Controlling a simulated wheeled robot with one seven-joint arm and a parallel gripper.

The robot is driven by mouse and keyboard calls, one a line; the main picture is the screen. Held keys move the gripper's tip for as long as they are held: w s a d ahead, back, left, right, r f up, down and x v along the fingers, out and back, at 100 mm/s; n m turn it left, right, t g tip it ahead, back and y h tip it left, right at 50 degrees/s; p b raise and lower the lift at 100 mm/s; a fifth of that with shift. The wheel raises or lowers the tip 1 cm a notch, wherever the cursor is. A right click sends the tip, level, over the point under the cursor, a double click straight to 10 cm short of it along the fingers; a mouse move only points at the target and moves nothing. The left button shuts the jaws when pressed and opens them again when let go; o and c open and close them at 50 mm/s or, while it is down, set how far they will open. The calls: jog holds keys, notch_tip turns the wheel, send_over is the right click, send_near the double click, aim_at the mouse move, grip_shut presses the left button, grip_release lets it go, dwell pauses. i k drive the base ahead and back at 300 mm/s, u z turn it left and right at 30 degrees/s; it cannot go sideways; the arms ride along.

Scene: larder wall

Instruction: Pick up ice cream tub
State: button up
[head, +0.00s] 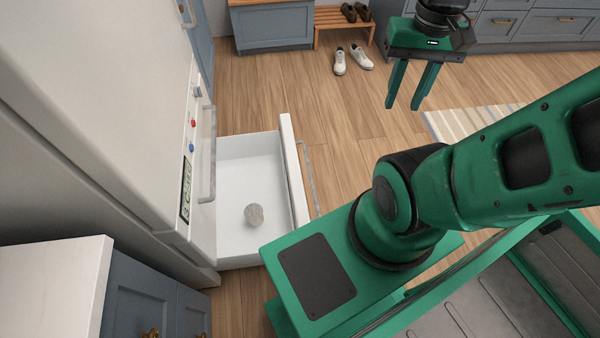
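A small pale grey-white round tub (254,215), which looks like the ice cream tub, stands in the open white drawer (240,162) low on the fridge-freezer, near the drawer's front end in the picture. Its label cannot be made out. My gripper (404,104) is at the upper right, over the wooden floor, well away from the drawer and the tub. Its two green fingers point down and stand apart with nothing between them. The gripper is open.
The white fridge-freezer (150,110) fills the left, with a grey handle bar on the drawer front. A counter (50,280) stands lower left. White shoes (352,60) lie on the floor by a wooden bench (327,22). The floor between drawer and gripper is clear.

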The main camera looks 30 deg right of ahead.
aim_at(254, 211)
jog(key=k, duration=0.45)
jog(key=u, duration=1.7)
jog(key=k, duration=1.4)
jog(key=z, duration=1.35)
jog(key=i, duration=0.5)
